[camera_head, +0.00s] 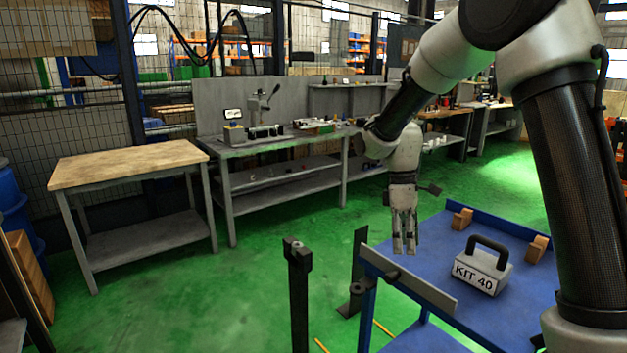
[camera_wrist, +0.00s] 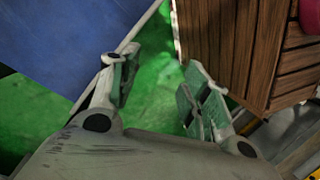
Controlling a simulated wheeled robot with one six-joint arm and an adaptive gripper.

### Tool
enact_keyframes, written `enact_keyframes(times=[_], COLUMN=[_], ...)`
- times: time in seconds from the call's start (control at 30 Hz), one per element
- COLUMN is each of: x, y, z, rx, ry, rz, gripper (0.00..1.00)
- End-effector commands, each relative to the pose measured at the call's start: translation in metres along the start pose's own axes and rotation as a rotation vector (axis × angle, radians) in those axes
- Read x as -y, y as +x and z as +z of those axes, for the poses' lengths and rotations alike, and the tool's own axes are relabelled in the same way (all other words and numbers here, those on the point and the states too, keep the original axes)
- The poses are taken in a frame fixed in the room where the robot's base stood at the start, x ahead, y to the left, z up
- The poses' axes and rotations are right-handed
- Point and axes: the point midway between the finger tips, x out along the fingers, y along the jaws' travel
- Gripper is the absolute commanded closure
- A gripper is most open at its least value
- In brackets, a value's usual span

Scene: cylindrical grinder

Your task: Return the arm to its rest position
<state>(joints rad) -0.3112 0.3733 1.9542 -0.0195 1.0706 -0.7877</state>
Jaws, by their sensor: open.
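My arm reaches in from the upper right of the head view and bends down at the wrist. My gripper (camera_head: 404,248) hangs with its fingers pointing down, beside the far left part of the blue cart (camera_head: 445,240). The wrist view shows my gripper (camera_wrist: 160,70) with its two fingers apart and nothing between them. Green floor shows between and beyond the fingers.
A wooden-topped table (camera_head: 130,160) and a grey workbench (camera_head: 285,145) stand behind. The wrist view shows a slatted wooden crate (camera_wrist: 240,45) near the right finger.

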Motion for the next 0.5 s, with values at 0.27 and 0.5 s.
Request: enact_keyframes(times=[0.27,0.5], x=[0.068,0.132], y=[-0.043,-0.053], z=[0.106,0.189], rx=[-0.166,-0.370], ry=[0.652,0.990], rz=[0.064,0.121], gripper=[0.53,0.53])
